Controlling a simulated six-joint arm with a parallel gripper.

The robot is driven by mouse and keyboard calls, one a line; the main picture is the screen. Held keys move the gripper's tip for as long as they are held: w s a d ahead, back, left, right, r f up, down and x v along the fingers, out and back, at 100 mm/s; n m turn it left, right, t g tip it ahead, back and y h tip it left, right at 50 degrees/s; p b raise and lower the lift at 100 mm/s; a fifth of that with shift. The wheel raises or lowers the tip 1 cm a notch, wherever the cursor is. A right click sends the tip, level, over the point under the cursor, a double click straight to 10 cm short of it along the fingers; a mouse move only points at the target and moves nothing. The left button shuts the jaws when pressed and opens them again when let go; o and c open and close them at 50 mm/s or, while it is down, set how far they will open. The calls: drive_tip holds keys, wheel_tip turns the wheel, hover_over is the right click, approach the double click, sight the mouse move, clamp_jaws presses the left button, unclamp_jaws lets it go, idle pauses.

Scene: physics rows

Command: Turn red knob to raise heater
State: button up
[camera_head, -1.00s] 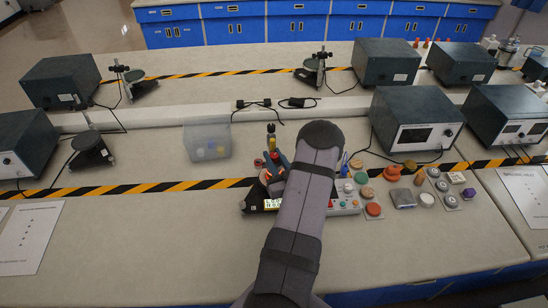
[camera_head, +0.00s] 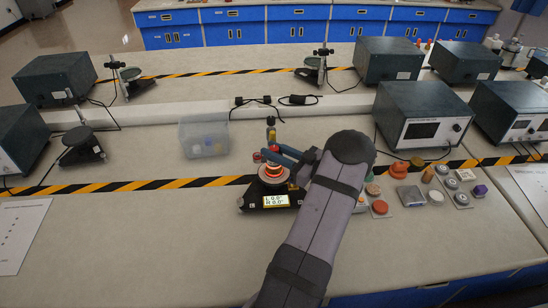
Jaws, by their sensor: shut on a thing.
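A black device (camera_head: 264,209) with a lit display (camera_head: 276,200) stands on the bench near the middle. Its upper part carries red and orange rounds (camera_head: 271,171) on a pale ring. My blue-grey gripper (camera_head: 272,155) reaches in from the right at the top of this part and is shut on what looks like the red knob. The fingertips and the knob are small and partly overlap, so the exact contact is hard to see. Small characters on the display are hard to read. I cannot make out a part marked as a heater.
A clear bin (camera_head: 204,136) stands left of the device. Several knobs and buttons, including an orange-red button (camera_head: 380,207), lie to the right, partly behind my arm. A grey instrument box (camera_head: 422,115) stands back right.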

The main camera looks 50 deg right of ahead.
sight(278, 152)
drive_tip(key=shift+n+y+b, duration=0.5)
drive_tip(key=shift+y, duration=0.3)
drive_tip(key=o, duration=1.1)
drive_tip(key=shift+c, duration=0.2)
drive_tip(key=shift+s+d+b, duration=0.25)
drive_tip(key=shift+s+b, duration=0.2)
drive_tip(key=shift+s, duration=0.75)
drive_tip(key=shift+s+d+b, duration=0.25)
drive_tip(key=shift+s+b, duration=0.2)
drive_tip(key=shift+s, duration=0.75)
drive_tip(key=shift+s+d+b, duration=0.25)
drive_tip(key=shift+s+b, duration=0.2)
drive_tip(key=shift+s, duration=0.75)
